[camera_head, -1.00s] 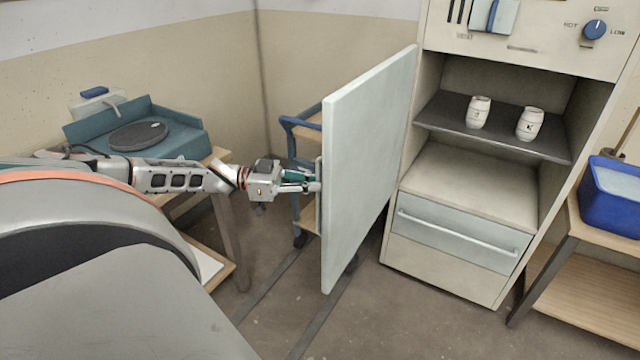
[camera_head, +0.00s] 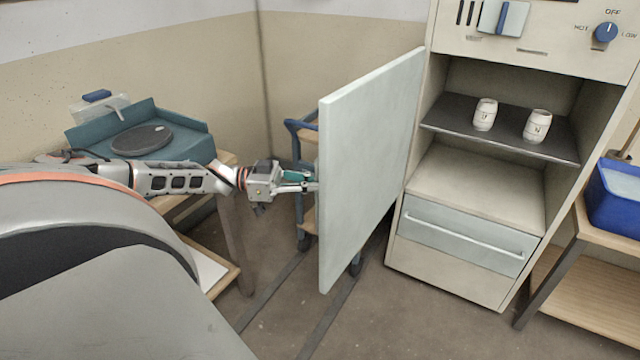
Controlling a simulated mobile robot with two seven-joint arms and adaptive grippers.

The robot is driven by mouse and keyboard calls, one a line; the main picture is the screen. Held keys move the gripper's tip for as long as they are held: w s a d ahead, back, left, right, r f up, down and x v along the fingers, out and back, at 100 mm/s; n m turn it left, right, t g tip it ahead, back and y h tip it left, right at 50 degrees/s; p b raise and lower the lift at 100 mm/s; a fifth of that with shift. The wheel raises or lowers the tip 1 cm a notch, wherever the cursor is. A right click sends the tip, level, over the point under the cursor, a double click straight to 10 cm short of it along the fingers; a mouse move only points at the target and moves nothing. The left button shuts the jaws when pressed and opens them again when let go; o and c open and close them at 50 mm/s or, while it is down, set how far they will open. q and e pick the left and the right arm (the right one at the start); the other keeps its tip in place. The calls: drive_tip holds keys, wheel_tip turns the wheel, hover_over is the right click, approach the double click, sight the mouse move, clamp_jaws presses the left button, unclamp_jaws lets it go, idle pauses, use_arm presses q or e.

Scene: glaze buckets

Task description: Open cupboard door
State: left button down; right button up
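The cupboard (camera_head: 416,250) stands right of centre, with its pale grey-green door (camera_head: 368,165) swung wide open to the left. The door's inner face is turned toward the cupboard's open front. My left gripper (camera_head: 308,182) is at the left edge of the door, on its outer side. The fingertips and the handle are hidden behind the door's edge, so I cannot tell whether the fingers are closed on anything. Two small white jars, one (camera_head: 485,114) and another (camera_head: 537,126), stand upright on the dark shelf (camera_head: 500,128). My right gripper is not in view.
A drawer (camera_head: 466,236) with a bar handle is below the shelf. A potter's wheel (camera_head: 142,139) stands on a wooden table at left. A blue trolley (camera_head: 304,222) is behind the door. A blue tub (camera_head: 612,197) sits on a wooden bench at right.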

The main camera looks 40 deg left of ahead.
use_arm(q)
drive_tip(key=c, duration=2.2)
unclamp_jaws()
drive_tip(key=shift+s+d+f, duration=0.1)
drive_tip(key=shift+s+f, duration=0.05)
drive_tip(key=shift+s, duration=0.05)
drive_tip(key=shift+o, duration=0.5)
drive_tip(key=shift+s, duration=0.1)
drive_tip(key=v, duration=1.2)
